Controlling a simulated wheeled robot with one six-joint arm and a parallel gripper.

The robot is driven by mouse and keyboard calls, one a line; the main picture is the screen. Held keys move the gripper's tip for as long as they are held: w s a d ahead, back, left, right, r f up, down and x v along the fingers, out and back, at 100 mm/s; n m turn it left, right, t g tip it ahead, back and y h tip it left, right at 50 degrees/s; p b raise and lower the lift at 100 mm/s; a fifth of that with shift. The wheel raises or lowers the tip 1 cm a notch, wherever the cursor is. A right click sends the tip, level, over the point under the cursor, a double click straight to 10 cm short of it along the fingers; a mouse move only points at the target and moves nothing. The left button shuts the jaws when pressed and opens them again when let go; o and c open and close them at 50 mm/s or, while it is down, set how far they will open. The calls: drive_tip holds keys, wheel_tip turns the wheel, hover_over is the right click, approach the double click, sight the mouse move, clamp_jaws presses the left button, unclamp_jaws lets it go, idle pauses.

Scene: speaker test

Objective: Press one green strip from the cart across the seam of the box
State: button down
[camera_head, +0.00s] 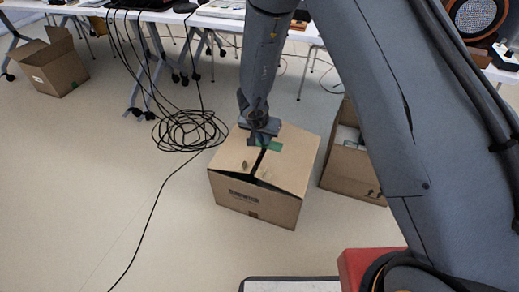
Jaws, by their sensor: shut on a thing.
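The closed cardboard box (256,207) stands on the floor in the middle of the head view. A dark seam (257,165) runs across its top, with a gap that widens toward the near edge. My gripper (262,139) is over the far part of the box top, at the far end of the visible seam. It is shut on a green strip (274,146), which shows to the right of the fingers, at or just above the box top. The fingers hide part of the strip, and I cannot tell whether it touches the cardboard.
An open box (350,168) stands close on the right, partly behind my arm. Coiled black cable (190,130) lies on the floor left of the box. Another open box (52,66) is far left. Tables line the back. A white, dark-rimmed surface (290,286) shows at the bottom edge.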

sight(259, 145)
drive_tip(key=shift+w+a+f+b, duration=0.15)
drive_tip(key=shift+a+f+b, duration=0.25)
drive_tip(key=shift+f, duration=0.25)
drive_tip(key=shift+w+a+f+b, duration=0.1)
drive_tip(key=shift+a+f+b, duration=0.2)
drive_tip(key=shift+a+f, duration=0.25)
wheel_tip(259, 145, down, 5)
drive_tip(key=b, duration=0.8)
drive_tip(key=shift+d+f+b, duration=0.1)
drive_tip(key=shift+f+b, duration=0.1)
drive_tip(key=shift+b, duration=0.15)
drive_tip(key=shift+f+b, duration=0.35)
drive_tip(key=shift+f, duration=0.6)
drive_tip(key=shift+f+b, duration=1.3)
drive_tip(key=shift+f, duration=0.55)
drive_tip(key=c, duration=1.8)
unclamp_jaws()
